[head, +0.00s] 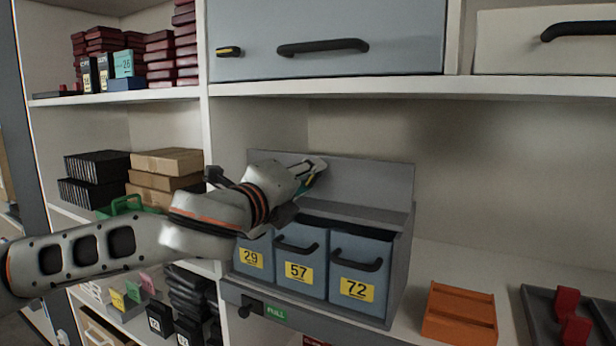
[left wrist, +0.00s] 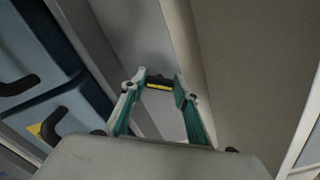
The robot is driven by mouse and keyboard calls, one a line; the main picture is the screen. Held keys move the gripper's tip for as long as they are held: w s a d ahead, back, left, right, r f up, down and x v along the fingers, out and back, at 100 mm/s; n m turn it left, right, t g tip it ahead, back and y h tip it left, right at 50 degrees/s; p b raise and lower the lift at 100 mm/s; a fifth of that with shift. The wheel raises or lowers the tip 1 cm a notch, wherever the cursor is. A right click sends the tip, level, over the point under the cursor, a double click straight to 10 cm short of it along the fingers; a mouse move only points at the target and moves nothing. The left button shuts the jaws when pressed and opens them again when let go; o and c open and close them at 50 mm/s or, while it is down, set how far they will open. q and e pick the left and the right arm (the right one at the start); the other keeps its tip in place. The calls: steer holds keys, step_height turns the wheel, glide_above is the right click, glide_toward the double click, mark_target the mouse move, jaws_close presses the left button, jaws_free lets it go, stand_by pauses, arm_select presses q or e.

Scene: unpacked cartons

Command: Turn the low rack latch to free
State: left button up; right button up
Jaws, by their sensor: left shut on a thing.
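The low rack (head: 399,262) stands on the shelf, with several blue bins and a grey back panel (head: 375,180) rising behind them. My left gripper (head: 314,172) is in front of this panel, above the bins. In the left wrist view its teal fingers (left wrist: 160,92) are closed on a small black piece with a yellow strip (left wrist: 159,86), which looks like the low rack latch. The head view hides this piece behind my gripper, and its turned position cannot be read. My right gripper is not in view.
A blue cabinet front (head: 330,22) with a black handle is above. An orange tray (head: 459,314) and a grey tray with red pieces (head: 545,320) lie to the right. Free shelf lies behind them.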

arm_select(q)
steer(key=n+p, duration=0.1)
steer(key=n, duration=0.2)
steer(key=shift+f+n, duration=0.1)
steer(key=shift+n, duration=0.2)
steer(key=shift+n+p, duration=0.55)
steer(key=shift+n, duration=0.95)
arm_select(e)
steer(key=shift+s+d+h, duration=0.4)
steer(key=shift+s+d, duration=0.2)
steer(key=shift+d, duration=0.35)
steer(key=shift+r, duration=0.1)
arm_select(q)
steer(key=o, duration=1.1)
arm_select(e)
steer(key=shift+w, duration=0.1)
